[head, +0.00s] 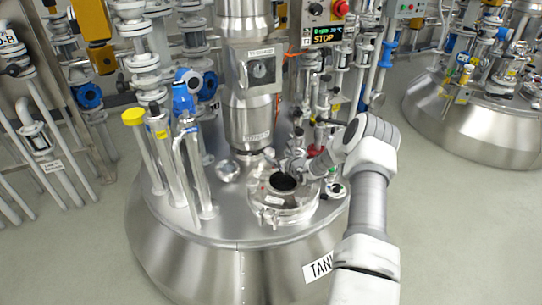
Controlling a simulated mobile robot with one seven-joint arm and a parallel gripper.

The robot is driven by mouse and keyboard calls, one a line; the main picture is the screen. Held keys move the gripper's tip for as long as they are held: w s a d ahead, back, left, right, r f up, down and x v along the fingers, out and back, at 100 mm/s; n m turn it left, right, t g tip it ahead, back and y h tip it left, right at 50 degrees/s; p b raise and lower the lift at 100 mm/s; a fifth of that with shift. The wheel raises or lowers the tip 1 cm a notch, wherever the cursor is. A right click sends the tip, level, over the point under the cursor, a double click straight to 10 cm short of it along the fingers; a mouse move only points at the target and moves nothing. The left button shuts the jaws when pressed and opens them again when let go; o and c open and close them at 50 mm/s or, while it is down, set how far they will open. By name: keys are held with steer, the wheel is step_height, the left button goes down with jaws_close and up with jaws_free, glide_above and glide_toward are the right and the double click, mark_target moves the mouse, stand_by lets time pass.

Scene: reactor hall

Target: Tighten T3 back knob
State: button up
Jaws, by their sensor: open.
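The steel tank (160,225) fills the middle of the head view. My gripper (285,166) is at the hatch's back side, reaching in from the right. It is small in the picture; the jaws are open and nothing shows between them. The back knob is not clearly distinguishable there; my gripper and wrist may cover it.
A thick vertical column (246,100) stands behind the hatch. Several clear tubes (190,170), one yellow-capped, rise at left. A control box with a "STOP" display (334,36) is behind. A second tank (480,125) stands at right. Grey floor is free at front left.

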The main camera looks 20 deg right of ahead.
mark_target(269, 150)
steer(key=b+x, duration=0.2)
steer(key=x, duration=0.4)
steer(key=shift+f, duration=0.2)
steer(key=shift+w+f+b, duration=0.15)
steer(key=shift+w+b, duration=0.25)
steer(key=shift+w, duration=0.25)
steer(key=c, duration=1.4)
steer(key=shift+a+p, duration=0.15)
steer(key=shift+p, duration=0.2)
